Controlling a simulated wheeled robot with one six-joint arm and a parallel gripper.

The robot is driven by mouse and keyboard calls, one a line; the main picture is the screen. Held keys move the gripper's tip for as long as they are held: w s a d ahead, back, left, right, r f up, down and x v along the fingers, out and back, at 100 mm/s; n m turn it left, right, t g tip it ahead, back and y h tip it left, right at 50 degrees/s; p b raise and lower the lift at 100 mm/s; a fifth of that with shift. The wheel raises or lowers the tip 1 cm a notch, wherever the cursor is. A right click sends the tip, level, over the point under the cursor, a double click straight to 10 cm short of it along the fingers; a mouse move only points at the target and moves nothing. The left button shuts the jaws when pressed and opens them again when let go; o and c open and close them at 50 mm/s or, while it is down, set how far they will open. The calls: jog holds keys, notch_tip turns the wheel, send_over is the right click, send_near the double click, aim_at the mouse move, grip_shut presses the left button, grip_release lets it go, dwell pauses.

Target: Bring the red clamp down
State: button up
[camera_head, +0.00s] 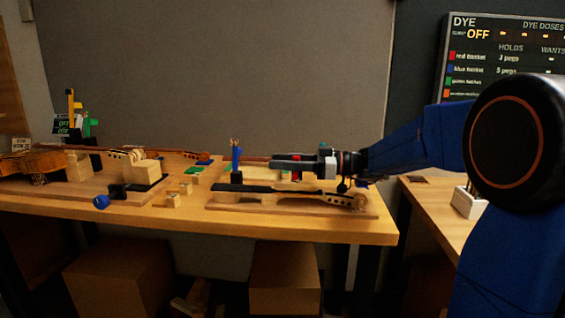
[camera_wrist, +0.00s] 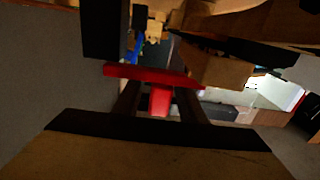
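The red clamp shows in the wrist view as a red bar (camera_wrist: 150,75) with a short red stem (camera_wrist: 160,101) below it. In the head view a small red part of the clamp (camera_head: 296,175) shows at my gripper (camera_head: 280,165), which lies level above the right part of the bench. In the wrist view the two dark fingers (camera_wrist: 158,98) stand on either side of the stem, and the bar crosses near their ends. I cannot tell whether the fingers touch the stem. My gripper hides much of the clamp in the head view.
A dark violin neck (camera_head: 290,191) lies on a board under my gripper. A blue clamp (camera_head: 237,159) stands left of it. Small wooden blocks (camera_head: 174,200) and a violin body (camera_head: 40,162) are farther left. A dye board (camera_head: 505,55) hangs at the right.

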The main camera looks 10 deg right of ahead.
jog(key=shift+d, duration=0.1)
jog(key=v, duration=1.7)
jog(key=shift+s+d, duration=0.1)
